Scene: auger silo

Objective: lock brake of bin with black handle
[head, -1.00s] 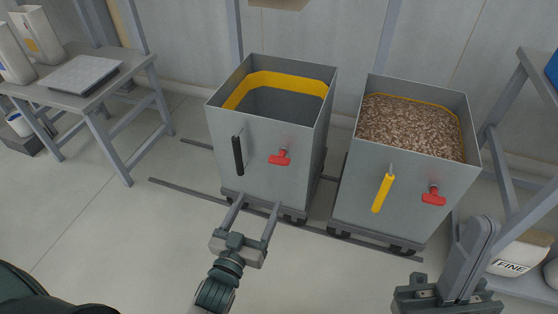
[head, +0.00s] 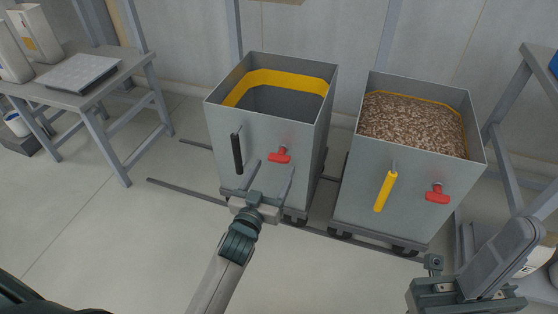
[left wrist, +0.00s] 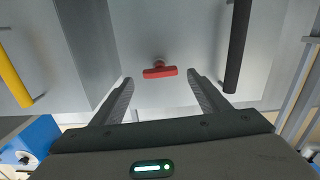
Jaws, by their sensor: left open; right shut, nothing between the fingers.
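The bin with the black handle (head: 237,154) is a grey open-topped box (head: 262,135) with a yellow band inside. A red T-shaped brake knob (head: 279,155) sits on its front face, right of the handle. My left gripper (head: 270,167) is open in front of this face, its fingertips just below the knob in the head view. In the left wrist view the red knob (left wrist: 160,72) appears between the fingertips, and the black handle (left wrist: 236,45) is to the right. Contact with the knob cannot be told. My right gripper (head: 520,237) is shut and empty at the lower right.
A second grey bin (head: 405,185), filled with brown pellets, stands to the right with a yellow handle (head: 385,191) and its own red knob (head: 437,194). Both stand on floor rails. A table (head: 85,95) is at left, a shelf frame (head: 506,130) at right.

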